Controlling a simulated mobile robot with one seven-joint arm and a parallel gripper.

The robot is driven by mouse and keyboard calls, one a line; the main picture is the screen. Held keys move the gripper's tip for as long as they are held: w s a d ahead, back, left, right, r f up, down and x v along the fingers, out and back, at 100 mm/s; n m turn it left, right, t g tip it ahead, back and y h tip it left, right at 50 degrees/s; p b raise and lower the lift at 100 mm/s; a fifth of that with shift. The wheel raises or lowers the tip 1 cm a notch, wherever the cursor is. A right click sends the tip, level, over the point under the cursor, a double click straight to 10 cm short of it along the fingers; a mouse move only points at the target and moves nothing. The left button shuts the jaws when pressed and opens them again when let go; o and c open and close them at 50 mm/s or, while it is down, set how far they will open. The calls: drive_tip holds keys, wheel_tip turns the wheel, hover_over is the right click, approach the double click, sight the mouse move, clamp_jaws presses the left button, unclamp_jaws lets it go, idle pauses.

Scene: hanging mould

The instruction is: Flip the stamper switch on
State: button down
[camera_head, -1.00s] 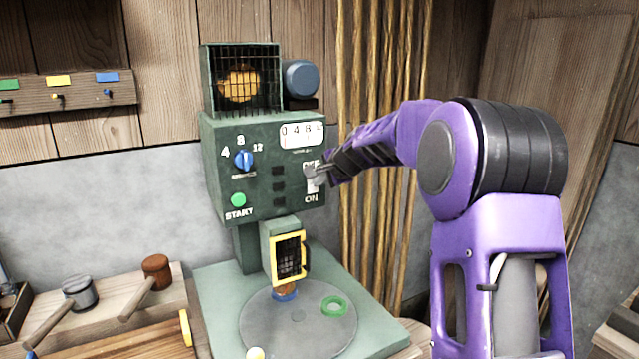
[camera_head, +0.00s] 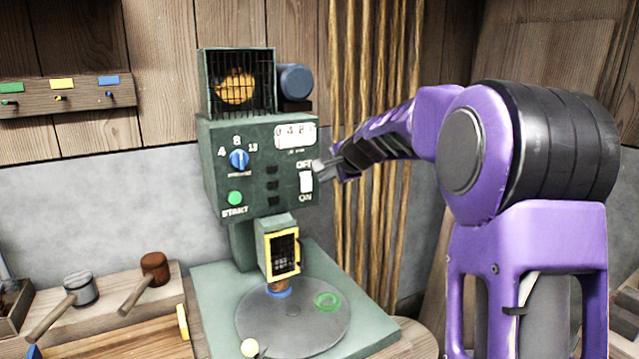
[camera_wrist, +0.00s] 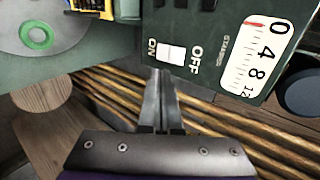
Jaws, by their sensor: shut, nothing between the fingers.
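The stamper (camera_head: 222,150) is a green machine with a front panel. Its white rocker switch (camera_head: 306,182) sits between OFF above and ON below, at the panel's right edge. Which side is pressed in I cannot tell for sure. My gripper (camera_head: 320,166) is shut and empty, beside the switch's upper right near the OFF label. In the wrist view its fingertips (camera_wrist: 160,72) are close beside the switch; contact is not clear.
The panel also has a blue dial (camera_head: 239,160), a green START button (camera_head: 235,198) and a counter (camera_head: 295,135). A round grey plate (camera_head: 300,335) with a green ring (camera_head: 327,301) lies below. Ropes or poles (camera_head: 375,230) hang behind my arm. Two mallets lie at left.

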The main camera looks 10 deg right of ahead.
drive_tip(key=v, duration=0.6)
drive_tip(key=shift+s+a+r, duration=0.15)
